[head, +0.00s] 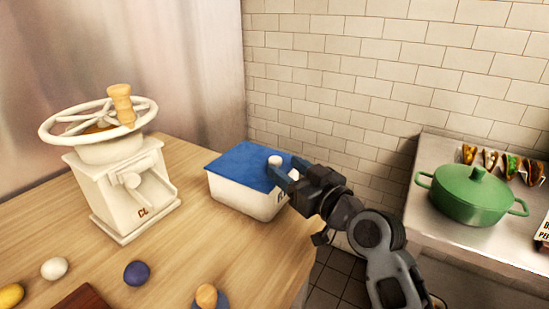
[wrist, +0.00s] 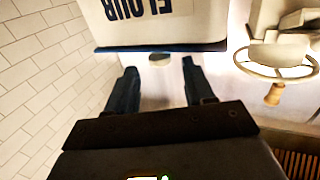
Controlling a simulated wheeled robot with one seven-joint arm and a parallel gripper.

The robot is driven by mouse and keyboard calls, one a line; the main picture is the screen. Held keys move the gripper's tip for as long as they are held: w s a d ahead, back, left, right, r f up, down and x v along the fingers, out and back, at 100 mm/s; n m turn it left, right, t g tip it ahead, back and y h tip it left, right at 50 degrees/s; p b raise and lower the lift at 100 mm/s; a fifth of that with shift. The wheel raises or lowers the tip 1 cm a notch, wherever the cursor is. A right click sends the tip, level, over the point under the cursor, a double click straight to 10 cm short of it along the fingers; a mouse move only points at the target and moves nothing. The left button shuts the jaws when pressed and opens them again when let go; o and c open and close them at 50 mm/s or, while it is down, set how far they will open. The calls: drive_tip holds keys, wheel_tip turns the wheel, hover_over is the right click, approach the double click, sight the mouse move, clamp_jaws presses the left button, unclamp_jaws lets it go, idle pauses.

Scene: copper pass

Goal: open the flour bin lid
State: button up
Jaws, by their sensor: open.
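The flour bin (head: 240,196) is a white box on the wooden counter, with a flat blue lid (head: 235,160) lying shut on it. A small pale knob (head: 274,160) is on the lid, close to my gripper. In the wrist view the bin (wrist: 165,22) appears upside down with FLOUR lettering, its lid edge (wrist: 120,48) and the knob (wrist: 160,60). My gripper (head: 284,172) is at the lid's right side. In the wrist view my gripper (wrist: 158,68) is open, its two fingers apart on either side of the knob; contact cannot be told.
A white hand grinder (head: 120,185) with a wheel stands left of the bin. A green pot (head: 470,195) stands on a steel surface at right. A tiled wall is behind.

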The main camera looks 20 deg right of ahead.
sight(279, 163)
drive_tip(key=shift+p+x, duration=0.4)
drive_tip(key=shift+x, duration=2.1)
clamp_jaws()
